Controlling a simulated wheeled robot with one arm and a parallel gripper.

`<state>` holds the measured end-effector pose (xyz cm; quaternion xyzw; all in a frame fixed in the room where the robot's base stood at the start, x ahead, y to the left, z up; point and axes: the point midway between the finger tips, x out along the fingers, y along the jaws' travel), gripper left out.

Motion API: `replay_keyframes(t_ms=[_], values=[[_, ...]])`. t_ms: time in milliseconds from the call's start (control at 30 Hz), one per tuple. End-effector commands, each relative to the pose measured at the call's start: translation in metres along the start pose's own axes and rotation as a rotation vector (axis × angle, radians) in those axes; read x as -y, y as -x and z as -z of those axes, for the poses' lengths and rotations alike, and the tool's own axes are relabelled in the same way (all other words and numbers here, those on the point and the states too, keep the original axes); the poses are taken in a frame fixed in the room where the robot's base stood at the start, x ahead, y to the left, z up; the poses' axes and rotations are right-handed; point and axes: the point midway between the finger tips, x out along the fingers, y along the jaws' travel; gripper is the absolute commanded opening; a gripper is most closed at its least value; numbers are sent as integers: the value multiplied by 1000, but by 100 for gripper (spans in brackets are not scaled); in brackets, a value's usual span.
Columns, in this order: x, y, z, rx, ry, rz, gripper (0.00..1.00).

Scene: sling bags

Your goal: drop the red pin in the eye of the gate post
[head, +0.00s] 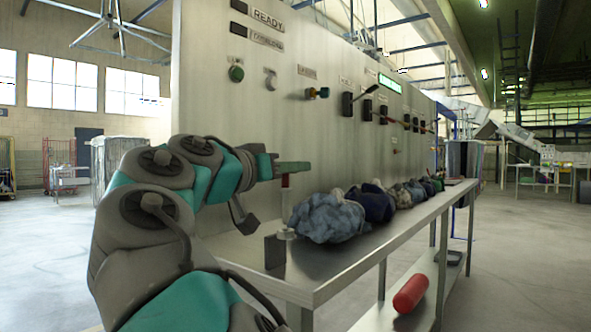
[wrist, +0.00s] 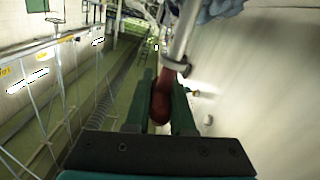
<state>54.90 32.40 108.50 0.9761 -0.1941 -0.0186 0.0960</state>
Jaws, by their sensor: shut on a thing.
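My gripper (head: 293,167) is shut on the red pin (head: 285,181), above the near end of the metal table. The wrist view shows the pin's red end (wrist: 161,102) between the two green fingers (wrist: 163,112). A grey metal rod (wrist: 184,35) with a collar (wrist: 176,66) shows beyond it. In the head view, a thin grey shaft runs down from the red part towards a small round grey piece (head: 287,233) beside a dark bracket (head: 275,251) at the table corner. I cannot tell whether the shaft's lower end is in an eye or just above it.
Several bundled sling bags (head: 328,218) lie in a row along the metal table (head: 345,262), close to the right of the pin. A tall control panel (head: 300,110) with knobs and levers stands behind. A red cylinder (head: 411,293) lies on the lower shelf.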

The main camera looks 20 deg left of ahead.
Motion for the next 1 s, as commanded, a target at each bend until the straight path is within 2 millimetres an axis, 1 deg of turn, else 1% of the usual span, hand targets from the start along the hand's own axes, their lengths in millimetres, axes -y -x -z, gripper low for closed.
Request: replay_keyframes(t_ms=[300, 467, 500, 733, 767, 1000], values=[[2, 0, -10, 0, 1, 0, 0], [2, 0, -11, 1, 1, 1, 0], [2, 0, -11, 1, 1, 1, 23], [2, 0, -11, 1, 1, 0, 49], [2, 0, -11, 1, 1, 0, 52], [2, 0, -11, 1, 1, 0, 52]])
